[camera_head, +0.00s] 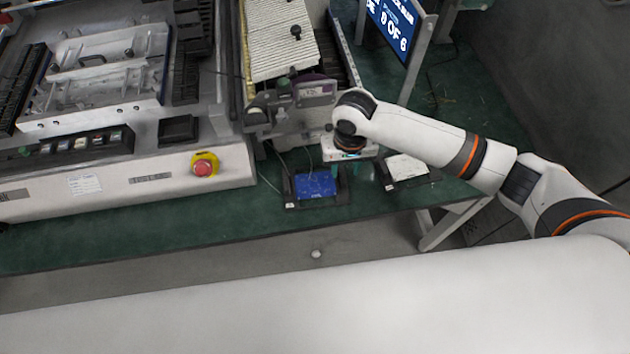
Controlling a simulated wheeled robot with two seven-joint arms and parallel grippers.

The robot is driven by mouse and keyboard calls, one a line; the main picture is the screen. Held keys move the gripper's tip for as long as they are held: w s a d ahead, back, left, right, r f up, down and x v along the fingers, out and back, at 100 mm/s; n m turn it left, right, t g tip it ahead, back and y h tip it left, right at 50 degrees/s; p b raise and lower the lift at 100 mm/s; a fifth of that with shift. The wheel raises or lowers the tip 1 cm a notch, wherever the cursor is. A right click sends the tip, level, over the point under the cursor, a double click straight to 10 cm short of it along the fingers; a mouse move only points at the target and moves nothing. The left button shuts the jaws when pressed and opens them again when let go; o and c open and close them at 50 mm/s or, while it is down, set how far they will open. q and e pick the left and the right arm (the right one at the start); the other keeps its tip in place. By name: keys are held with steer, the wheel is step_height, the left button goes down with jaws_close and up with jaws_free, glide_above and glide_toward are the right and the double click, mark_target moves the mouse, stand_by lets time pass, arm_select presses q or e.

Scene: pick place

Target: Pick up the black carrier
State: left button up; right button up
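Two dark, flat holders lie on the green table near its front edge. One black carrier (318,203) holds a blue panel. The other black carrier (421,181), to its right, holds a white panel. My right arm comes in from the right, and my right gripper (350,163) is over the table between the two carriers, close to the back right of the blue-panel one. Its fingers are too small and hidden to make out, and I see nothing clearly held. Whether it touches a carrier I cannot tell. My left gripper is out of view.
A large grey machine with a red button (204,165) stands at the left. A ribbed white feeder (278,40) stands behind the carriers. A blue display (395,25) rises at the back right. The green table (230,225) is bare along its front edge.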

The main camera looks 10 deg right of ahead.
mark_target(344, 178)
steer(key=shift+w+d+f+p, duration=0.1)
steer(key=shift+w+f+p, duration=0.05)
steer(key=shift+f, duration=1.2)
steer(key=shift+w+d+f+p, duration=0.1)
steer(key=shift+w+f+p, duration=0.05)
steer(key=shift+f, duration=1.2)
jaws_close()
steer(key=shift+r, duration=0.15)
